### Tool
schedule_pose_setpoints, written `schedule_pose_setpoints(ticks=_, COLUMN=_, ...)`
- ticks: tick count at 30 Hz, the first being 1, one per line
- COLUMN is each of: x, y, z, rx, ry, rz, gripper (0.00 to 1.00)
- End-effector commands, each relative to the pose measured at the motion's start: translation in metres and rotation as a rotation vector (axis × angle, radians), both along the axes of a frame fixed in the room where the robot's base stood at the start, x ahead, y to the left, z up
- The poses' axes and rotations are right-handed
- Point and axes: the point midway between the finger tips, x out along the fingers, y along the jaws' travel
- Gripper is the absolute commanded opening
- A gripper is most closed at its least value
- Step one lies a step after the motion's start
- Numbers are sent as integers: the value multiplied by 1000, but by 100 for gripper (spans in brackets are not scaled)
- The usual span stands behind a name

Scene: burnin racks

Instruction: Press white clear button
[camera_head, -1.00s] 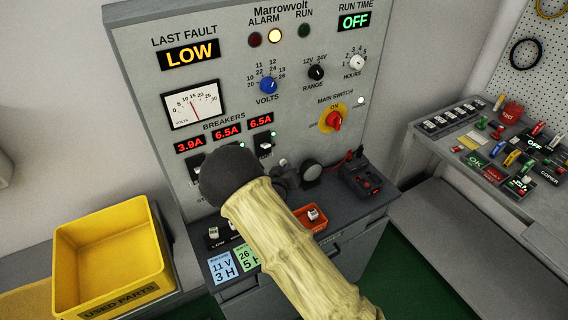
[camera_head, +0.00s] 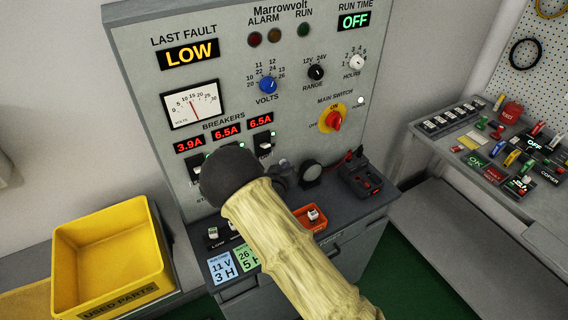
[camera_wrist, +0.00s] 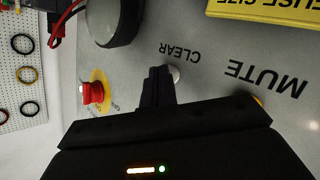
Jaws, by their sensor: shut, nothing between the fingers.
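The white clear button (camera_wrist: 174,74) is a small pale round knob on the grey panel, beside the CLEAR lettering in the wrist view. My gripper (camera_wrist: 158,74) is shut and empty. Its dark fingertips are at the panel, just left of the button and overlapping its edge in the picture. I cannot tell whether they touch it. In the head view my own arm hides the button and the gripper. The panel of the test rack (camera_head: 215,100) shows LAST FAULT LOW and RUN TIME OFF; its alarm lamps (camera_head: 275,35) are dark.
A yellow button (camera_wrist: 257,100) by the MUTE lettering is mostly hidden behind my gripper. The red main switch (camera_head: 334,121) and a dark round knob (camera_wrist: 112,20) sit nearby. A yellow used-parts bin (camera_head: 112,255) stands at left, an orange tray (camera_head: 318,224) on the ledge.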

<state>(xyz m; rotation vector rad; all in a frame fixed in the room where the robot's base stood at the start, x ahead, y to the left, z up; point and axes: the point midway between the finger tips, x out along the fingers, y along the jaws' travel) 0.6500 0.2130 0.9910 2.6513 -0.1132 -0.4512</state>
Motion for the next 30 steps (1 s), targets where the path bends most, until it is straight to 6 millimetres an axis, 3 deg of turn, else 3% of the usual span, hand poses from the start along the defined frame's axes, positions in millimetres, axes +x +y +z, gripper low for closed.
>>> schedule_pose_setpoints(ticks=30, x=-16, y=-11, z=0, rx=0, ry=0, rz=-1, gripper=0)
